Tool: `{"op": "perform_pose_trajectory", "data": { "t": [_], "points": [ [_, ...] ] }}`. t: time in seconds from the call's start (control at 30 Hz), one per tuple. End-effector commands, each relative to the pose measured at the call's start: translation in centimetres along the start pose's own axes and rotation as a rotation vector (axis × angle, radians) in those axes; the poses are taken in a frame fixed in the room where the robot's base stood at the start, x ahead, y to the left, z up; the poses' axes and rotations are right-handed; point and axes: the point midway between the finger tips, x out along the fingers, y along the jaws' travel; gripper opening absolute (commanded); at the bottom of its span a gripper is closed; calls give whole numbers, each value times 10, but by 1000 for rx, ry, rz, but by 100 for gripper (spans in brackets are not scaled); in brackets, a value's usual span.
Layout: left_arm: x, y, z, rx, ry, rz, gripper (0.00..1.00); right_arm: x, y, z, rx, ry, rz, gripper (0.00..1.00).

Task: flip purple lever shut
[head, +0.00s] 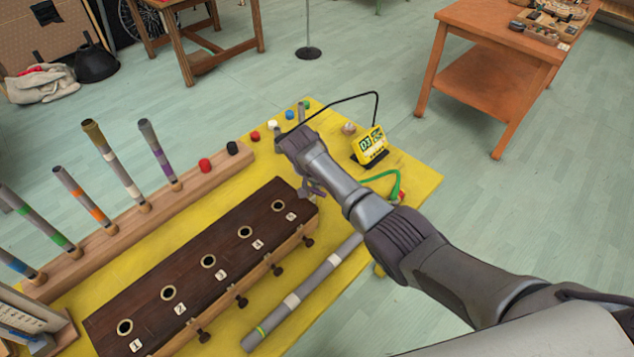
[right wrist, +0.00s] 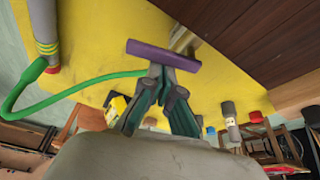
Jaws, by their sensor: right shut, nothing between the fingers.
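The purple lever (right wrist: 165,55) shows in the right wrist view as a crossbar on a short wooden stem, beside the dark wooden top of the long box (right wrist: 250,35). My right gripper (right wrist: 162,82) is shut and empty. Its fingertips are right at the purple bar and overlap its lower edge in the picture; I cannot tell whether they touch. In the head view the box (head: 205,270) has numbered holes, and my right arm reaches over to its far right end. The wrist largely hides the gripper and lever there. My left gripper is not in view.
A grey striped tube (head: 305,290) lies in front of the box. A green hose (head: 385,178) and a yellow sign (head: 371,145) are to the right. A rack (head: 130,232) of upright striped tubes stands behind the box. Several coloured caps lie at the back.

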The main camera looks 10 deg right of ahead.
Motion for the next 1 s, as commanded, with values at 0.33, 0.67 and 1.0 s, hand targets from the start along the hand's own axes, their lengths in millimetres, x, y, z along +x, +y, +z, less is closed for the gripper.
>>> {"op": "perform_pose_trajectory", "data": {
  "t": [0.33,0.67,1.0],
  "points": [
    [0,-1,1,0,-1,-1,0,-30,0,0,0,2,-3,0],
    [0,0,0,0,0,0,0,-98,-1,0,0,1,-3,0],
    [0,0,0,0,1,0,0,-120,0,0,0,-1,1,0]
  ]
}}
